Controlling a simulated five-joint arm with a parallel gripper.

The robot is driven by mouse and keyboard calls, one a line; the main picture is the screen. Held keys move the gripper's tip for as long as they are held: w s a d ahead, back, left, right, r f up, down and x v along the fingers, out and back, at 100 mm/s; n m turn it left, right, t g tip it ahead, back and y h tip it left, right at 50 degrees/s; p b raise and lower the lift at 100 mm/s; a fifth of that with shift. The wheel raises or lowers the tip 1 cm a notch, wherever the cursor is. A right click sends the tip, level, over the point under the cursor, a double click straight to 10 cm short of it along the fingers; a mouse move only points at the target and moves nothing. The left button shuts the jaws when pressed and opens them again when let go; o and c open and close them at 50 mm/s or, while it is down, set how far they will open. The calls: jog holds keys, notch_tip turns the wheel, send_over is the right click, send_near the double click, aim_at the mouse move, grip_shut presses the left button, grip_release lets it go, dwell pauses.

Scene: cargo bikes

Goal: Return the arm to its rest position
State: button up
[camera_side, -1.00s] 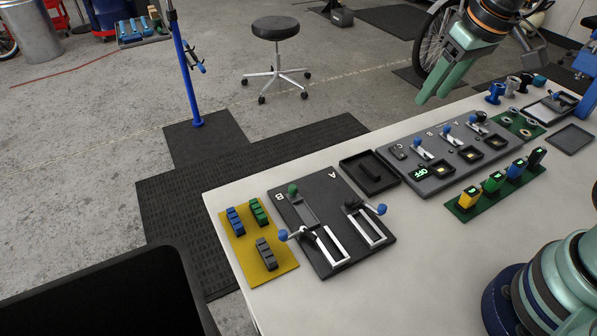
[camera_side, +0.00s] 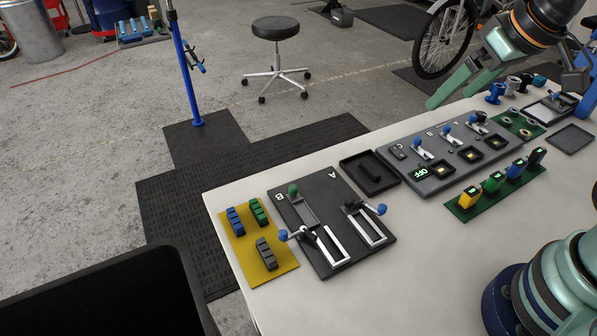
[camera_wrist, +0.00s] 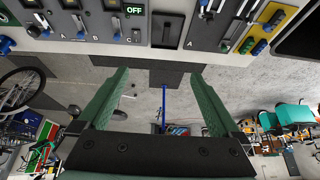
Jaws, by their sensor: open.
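My gripper (camera_side: 455,88) is open and empty, with green fingers, raised above the back edge of the white table in the side view. In the wrist view its two fingers (camera_wrist: 158,72) stand wide apart with floor between them. It touches nothing that I can see. My arm's base stands at the lower right of the side view.
A stool (camera_side: 276,29) stands on the floor.

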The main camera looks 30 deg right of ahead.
jog(key=w+a+f+g, duration=0.1)
jog(key=w+a+g, duration=0.15)
jog(key=a, duration=0.85)
jog(key=w+a+f+g, duration=0.15)
jog(key=w+a, duration=0.25)
jog(key=a, duration=0.8)
jog(key=s+a+f+g, duration=0.15)
jog(key=a+f, duration=0.35)
jog(key=a, duration=0.5)
jog(key=f, duration=0.9)
jog(key=shift+s+d+f, duration=0.2)
jog(key=shift+d+f, duration=0.05)
